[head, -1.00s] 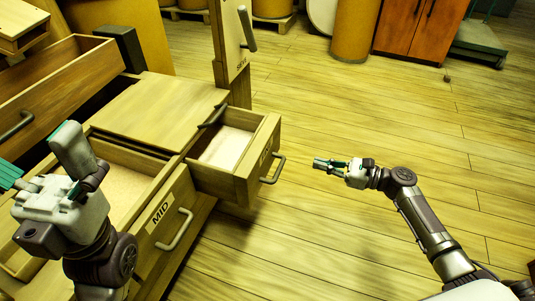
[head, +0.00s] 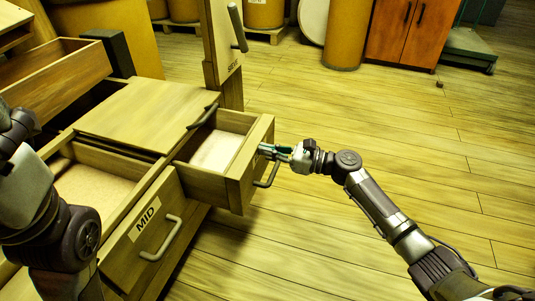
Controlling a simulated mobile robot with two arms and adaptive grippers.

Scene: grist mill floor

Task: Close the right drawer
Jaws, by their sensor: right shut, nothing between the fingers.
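The right drawer (head: 236,184) is a small wooden drawer pulled out at the right end of the cabinet. Its inside has a pale bottom, and its front carries a dark bar handle (head: 267,174). My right gripper (head: 266,150) is shut and empty, its teal-padded fingertips at the drawer front by the upper end of the handle. I cannot tell if they touch it. My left gripper (head: 24,185) is cut off by the left edge, over the cabinet's left side, and its fingertips are out of view.
The MID drawer (head: 148,232) stands open beside the right drawer, and another drawer (head: 60,75) is open at upper left. An upright post with a dark lever (head: 238,28) rises behind the right drawer. The plank floor (head: 400,130) to the right is clear.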

